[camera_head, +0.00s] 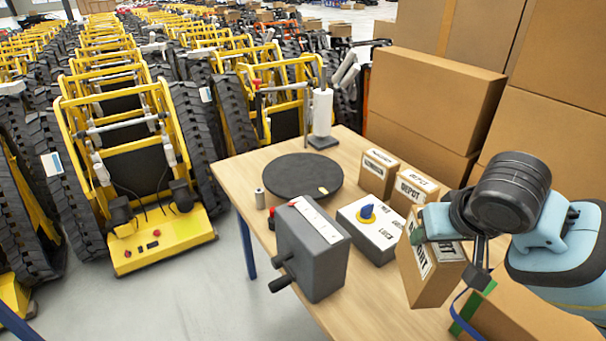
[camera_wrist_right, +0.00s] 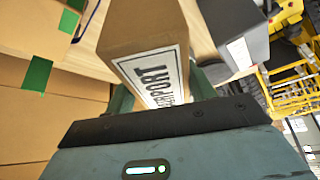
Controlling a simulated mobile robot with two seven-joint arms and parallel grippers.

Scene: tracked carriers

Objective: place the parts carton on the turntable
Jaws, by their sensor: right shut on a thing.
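The held carton (camera_head: 425,278) is a brown cardboard box with a white label ending in "PORT"; it also shows in the wrist view (camera_wrist_right: 140,28). My right gripper (camera_head: 448,238) is shut on this carton, which is tilted at the right side of the table. I cannot tell whether its bottom touches the tabletop. In the wrist view the carton is between the fingers (camera_wrist_right: 160,92). The turntable (camera_head: 300,172) is a flat black disc farther back and left on the table. A small yellow mark or piece lies near its front right edge. My left gripper is not in view.
Between carton and turntable stand a grey box with handles (camera_head: 318,262) and a white-topped box with a blue knob (camera_head: 370,222). Two small labelled cartons (camera_head: 379,172) (camera_head: 412,190) stand right of the turntable.

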